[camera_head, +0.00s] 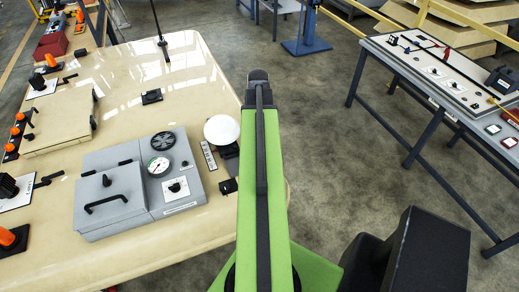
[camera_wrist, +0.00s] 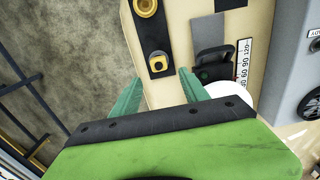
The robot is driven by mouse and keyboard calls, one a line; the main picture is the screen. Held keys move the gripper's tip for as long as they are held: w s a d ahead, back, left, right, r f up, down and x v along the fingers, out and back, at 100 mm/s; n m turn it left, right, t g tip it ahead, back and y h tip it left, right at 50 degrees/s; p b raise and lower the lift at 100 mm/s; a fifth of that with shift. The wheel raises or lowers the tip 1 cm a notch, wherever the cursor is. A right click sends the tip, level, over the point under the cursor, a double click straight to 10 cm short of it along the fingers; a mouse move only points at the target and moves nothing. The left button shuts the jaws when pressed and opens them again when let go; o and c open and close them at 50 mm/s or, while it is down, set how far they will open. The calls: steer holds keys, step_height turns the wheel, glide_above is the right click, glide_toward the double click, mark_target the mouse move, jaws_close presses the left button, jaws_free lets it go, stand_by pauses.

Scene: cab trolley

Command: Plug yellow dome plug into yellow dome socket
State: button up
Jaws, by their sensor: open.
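In the wrist view a dark strip near the table edge carries a yellow ring with a dark centre (camera_wrist: 147,7), cut by the top edge, and a smaller yellow round piece (camera_wrist: 157,62) below it. I cannot tell which is the dome plug and which the dome socket. My gripper (camera_wrist: 160,73) is open. Its two green fingers are apart, with the lower yellow piece between their tips in the picture. No contact shows, and height above it cannot be told. In the head view my arm hides the gripper and both yellow pieces.
The cream table (camera_head: 125,75) carries a grey panel box (camera_head: 120,205) with a gauge, a white disc (camera_head: 222,129) and a scale strip (camera_head: 209,155) close to my arm. A dark pedal-like part (camera_wrist: 212,62) stands right of the fingers. Open floor lies right, before another bench (camera_head: 430,75).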

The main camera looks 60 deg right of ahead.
step_height(320, 180, down, 9)
steer(key=b, duration=0.9)
steer(key=shift+s+d, duration=0.1)
steer(key=shift+c, duration=0.2)
jaws_close()
stand_by(0.3)
steer(key=shift+r, duration=0.15)
steer(key=shift+r+p, duration=2.95)
steer(key=shift+p, duration=0.2)
